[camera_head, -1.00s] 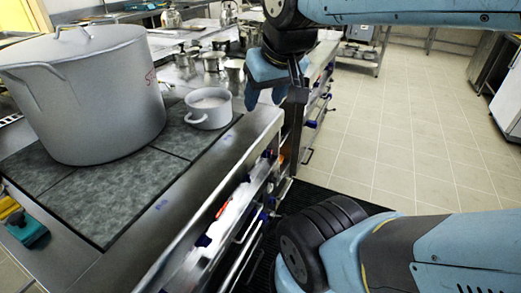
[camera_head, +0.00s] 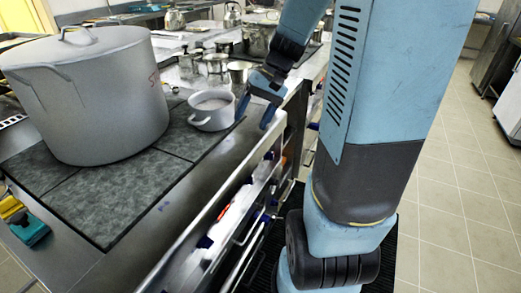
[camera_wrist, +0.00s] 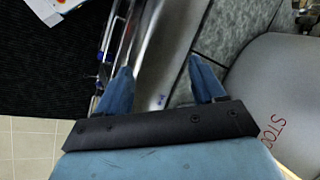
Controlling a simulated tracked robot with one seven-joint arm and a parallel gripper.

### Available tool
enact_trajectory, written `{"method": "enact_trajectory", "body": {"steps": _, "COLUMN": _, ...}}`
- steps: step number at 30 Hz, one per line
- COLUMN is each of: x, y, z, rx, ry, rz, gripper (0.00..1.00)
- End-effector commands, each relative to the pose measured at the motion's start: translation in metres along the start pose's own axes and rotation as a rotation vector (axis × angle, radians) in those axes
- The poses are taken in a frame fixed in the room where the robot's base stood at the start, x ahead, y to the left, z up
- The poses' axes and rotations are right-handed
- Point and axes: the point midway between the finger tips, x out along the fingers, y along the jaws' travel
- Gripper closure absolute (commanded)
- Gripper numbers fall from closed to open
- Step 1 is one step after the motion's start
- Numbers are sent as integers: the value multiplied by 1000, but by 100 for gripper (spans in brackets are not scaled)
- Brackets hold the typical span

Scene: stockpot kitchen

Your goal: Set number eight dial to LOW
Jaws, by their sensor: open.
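My gripper (camera_head: 256,112) is open and empty above the front edge of the steel range, just right of the small white pot. In the wrist view my gripper (camera_wrist: 159,66) has its blue fingers spread over the steel front strip. A small blue marking (camera_wrist: 158,102) shows on the steel strip in the wrist view.
A large grey stockpot (camera_head: 100,95) and a small white pot (camera_head: 211,112) stand on the dark cooktop (camera_head: 110,205). Metal pots (camera_head: 215,66) stand further back. A rail (camera_head: 250,232) runs along the front.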

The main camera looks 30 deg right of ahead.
Motion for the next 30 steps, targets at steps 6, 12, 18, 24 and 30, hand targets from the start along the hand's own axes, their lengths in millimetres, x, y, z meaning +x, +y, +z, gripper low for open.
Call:
{"method": "enact_trajectory", "body": {"steps": 6, "x": 23, "y": 28, "z": -39, "rx": 106, "ry": -61, "rz": -164, "gripper": 32}}
{"method": "enact_trajectory", "body": {"steps": 12, "x": 43, "y": 57, "z": -72, "rx": 196, "ry": -84, "rz": -324, "gripper": 32}}
{"method": "enact_trajectory", "body": {"steps": 18, "x": 64, "y": 92, "z": -104, "rx": 289, "ry": -78, "rz": -491, "gripper": 32}}
{"method": "enact_trajectory", "body": {"steps": 24, "x": 86, "y": 134, "z": -132, "rx": 385, "ry": -42, "rz": -659, "gripper": 32}}
{"method": "enact_trajectory", "body": {"steps": 30, "x": 110, "y": 182, "z": -156, "rx": 484, "ry": 22, "rz": -823, "gripper": 32}}
